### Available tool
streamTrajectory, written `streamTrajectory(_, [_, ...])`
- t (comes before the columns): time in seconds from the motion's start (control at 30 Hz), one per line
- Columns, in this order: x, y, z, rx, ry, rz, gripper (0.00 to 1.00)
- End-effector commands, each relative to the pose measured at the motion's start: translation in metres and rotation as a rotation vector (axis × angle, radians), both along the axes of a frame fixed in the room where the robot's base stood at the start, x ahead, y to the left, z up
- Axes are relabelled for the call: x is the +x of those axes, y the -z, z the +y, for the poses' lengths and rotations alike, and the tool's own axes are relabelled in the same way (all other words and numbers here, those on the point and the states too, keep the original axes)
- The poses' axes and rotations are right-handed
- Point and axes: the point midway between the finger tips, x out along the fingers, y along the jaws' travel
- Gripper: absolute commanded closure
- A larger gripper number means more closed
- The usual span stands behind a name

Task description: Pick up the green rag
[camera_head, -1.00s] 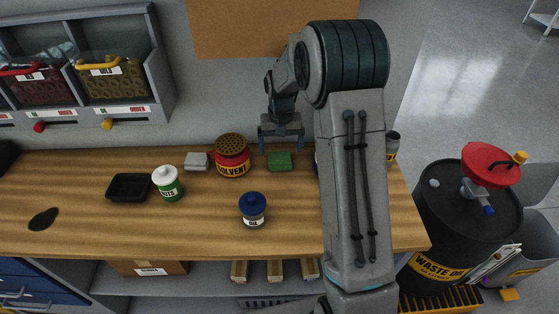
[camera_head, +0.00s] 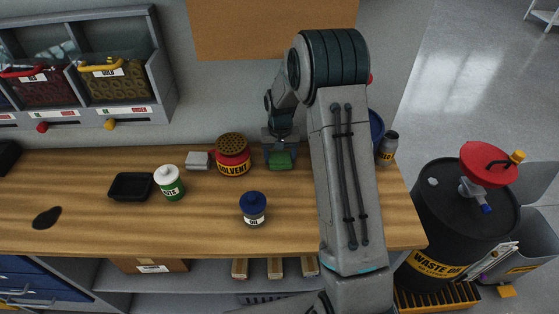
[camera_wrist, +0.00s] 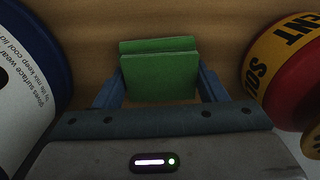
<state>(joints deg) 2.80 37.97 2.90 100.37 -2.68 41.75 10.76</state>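The green rag (camera_head: 281,160) is a small folded green block near the back of the wooden bench, right of the red solvent can. In the wrist view the folded rag (camera_wrist: 160,68) lies between the two blue fingers of my gripper (camera_wrist: 160,88). My gripper (camera_head: 281,158) points down over the rag in the head view, with a finger on each side of it. The fingers look spread, with narrow gaps beside the rag. The fingertips are partly hidden in the wrist view.
The red solvent can (camera_head: 233,156) stands close on the left; it shows at the right in the wrist view (camera_wrist: 288,70). A blue and white container (camera_wrist: 35,80) is close on the other side. A blue-lidded oil can (camera_head: 253,210) stands in front. A grey block (camera_head: 198,160) lies farther left.

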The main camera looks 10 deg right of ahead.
Motion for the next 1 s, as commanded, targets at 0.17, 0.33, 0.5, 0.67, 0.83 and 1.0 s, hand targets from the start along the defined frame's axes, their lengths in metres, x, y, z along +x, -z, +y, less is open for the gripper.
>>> streamTrajectory(0.17, [0.0,0.0,0.0,0.0,0.0,0.0,0.57])
streamTrajectory(0.33, [0.001,-0.007,0.0,0.0,-0.001,-0.003,0.57])
streamTrajectory(0.5, [0.002,-0.036,0.0,0.0,-0.001,-0.007,0.57])
streamTrajectory(0.67, [0.001,-0.069,0.0,-0.001,-0.001,-0.006,0.57])
streamTrajectory(0.83, [0.001,-0.092,0.0,0.0,0.0,-0.003,0.57])
streamTrajectory(1.0, [0.0,-0.101,0.0,0.0,0.0,-0.001,0.57])
